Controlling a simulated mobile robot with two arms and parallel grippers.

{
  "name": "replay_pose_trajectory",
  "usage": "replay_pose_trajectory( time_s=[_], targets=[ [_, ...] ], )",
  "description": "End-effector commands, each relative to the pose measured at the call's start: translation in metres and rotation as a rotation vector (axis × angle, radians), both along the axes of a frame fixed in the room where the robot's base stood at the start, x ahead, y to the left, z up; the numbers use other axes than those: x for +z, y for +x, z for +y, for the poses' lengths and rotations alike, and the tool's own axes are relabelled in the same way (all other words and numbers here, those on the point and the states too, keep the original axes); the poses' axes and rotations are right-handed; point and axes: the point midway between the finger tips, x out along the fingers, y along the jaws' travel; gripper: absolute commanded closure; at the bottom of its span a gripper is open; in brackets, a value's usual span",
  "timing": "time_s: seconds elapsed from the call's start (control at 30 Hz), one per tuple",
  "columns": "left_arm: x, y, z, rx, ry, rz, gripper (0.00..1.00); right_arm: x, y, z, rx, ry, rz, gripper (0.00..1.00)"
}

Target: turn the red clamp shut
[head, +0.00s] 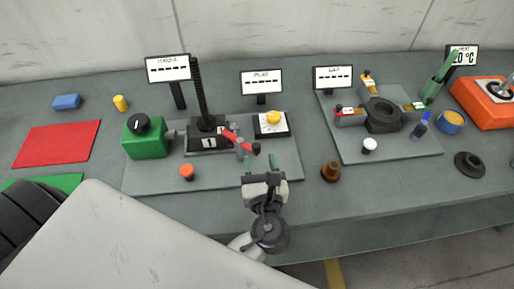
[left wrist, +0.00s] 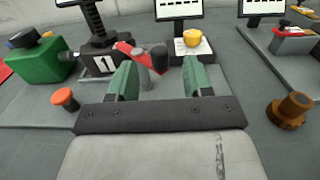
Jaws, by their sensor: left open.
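The red clamp (head: 237,139) is a red lever with a dark knob at its end. It sticks out to the right from the black block marked 1 (head: 210,137), below the tall threaded screw (head: 198,92). My left gripper (head: 259,163) is open and empty, just in front of the lever's knob end. In the left wrist view the red lever (left wrist: 128,50) and its dark knob (left wrist: 159,57) lie beyond the green fingers, with the knob between them in the picture. Contact cannot be told. My right gripper is not in view.
A green box with a black knob (head: 146,142) stands left of the block. An orange button (head: 187,172) is at front left. A yellow-knobbed gauge (head: 272,122) stands behind my gripper. A brown knob (head: 331,171) is to the right. A second plate (head: 400,147) holds other parts.

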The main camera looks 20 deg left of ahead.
Motion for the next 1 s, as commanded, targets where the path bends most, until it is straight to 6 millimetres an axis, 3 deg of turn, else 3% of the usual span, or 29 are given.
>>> replay_pose_trajectory(
  time_s=[0.1,0.3,1.0],
  targets=[
    [-0.002,-0.017,-0.011,0.000,-0.002,0.001,0.50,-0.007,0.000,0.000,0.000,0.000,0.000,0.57],
    [0.000,-0.029,-0.018,0.001,-0.001,-0.001,0.50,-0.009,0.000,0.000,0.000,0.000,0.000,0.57],
    [0.000,-0.030,-0.019,0.001,-0.001,-0.001,0.50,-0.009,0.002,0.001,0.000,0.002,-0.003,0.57]
  ],
)
